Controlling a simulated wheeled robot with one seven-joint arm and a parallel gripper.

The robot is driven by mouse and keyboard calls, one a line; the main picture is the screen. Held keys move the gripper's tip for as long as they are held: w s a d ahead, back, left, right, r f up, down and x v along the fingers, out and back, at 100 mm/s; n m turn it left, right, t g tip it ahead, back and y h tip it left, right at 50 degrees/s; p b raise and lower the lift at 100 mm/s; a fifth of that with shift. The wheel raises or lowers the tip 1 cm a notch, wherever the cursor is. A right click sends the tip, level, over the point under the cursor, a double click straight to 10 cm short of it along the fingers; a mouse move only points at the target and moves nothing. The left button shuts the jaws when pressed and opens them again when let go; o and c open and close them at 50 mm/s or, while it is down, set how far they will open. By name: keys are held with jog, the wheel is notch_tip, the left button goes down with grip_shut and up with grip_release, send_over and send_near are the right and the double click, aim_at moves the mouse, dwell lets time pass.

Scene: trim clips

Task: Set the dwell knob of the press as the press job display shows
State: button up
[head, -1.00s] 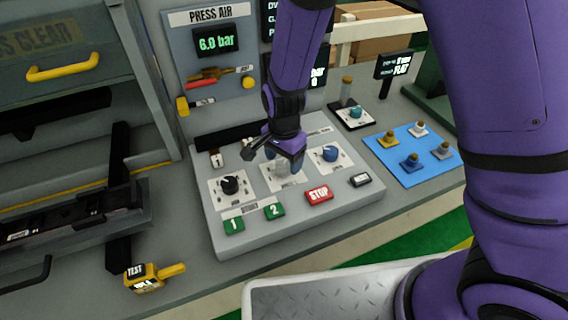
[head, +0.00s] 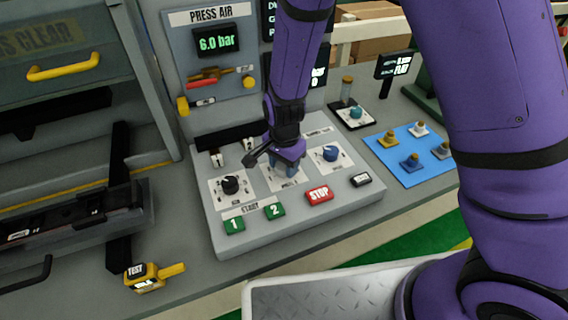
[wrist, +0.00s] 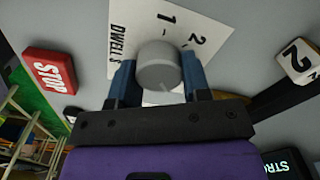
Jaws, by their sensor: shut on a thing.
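The grey dwell knob (wrist: 158,66) stands on a white plate (wrist: 200,20) lettered "DWELL S", with 1 and 2 readable; the rest of its scale is hidden. My gripper (wrist: 158,74) is shut on the knob, one blue finger on each side. In the head view my gripper (head: 286,170) is down at the middle plate of the control panel and hides the knob. I cannot tell where the knob points. A dark display (head: 267,22) with white text, its lines starting "D", "G" and "P", is mostly hidden behind my arm.
A black knob (head: 231,185) is left of my gripper and a blue knob (head: 331,153) right. Green buttons (head: 235,225) and a red STOP button (head: 319,195) lie in front. A blue mat (head: 398,170) with several pegs is further right. A yellow tester (head: 146,276) lies at front left.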

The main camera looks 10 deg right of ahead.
jog(key=shift+n, duration=0.3)
jog(key=n, duration=0.4)
jog(key=shift+w+n, duration=0.1)
jog(key=shift+n, duration=0.2)
jog(key=n, duration=0.4)
jog(key=shift+a, duration=0.15)
jog(key=n, duration=0.6)
jog(key=shift+a, duration=0.1)
jog(key=shift+n, duration=2.2)
jog(key=o, duration=0.9)
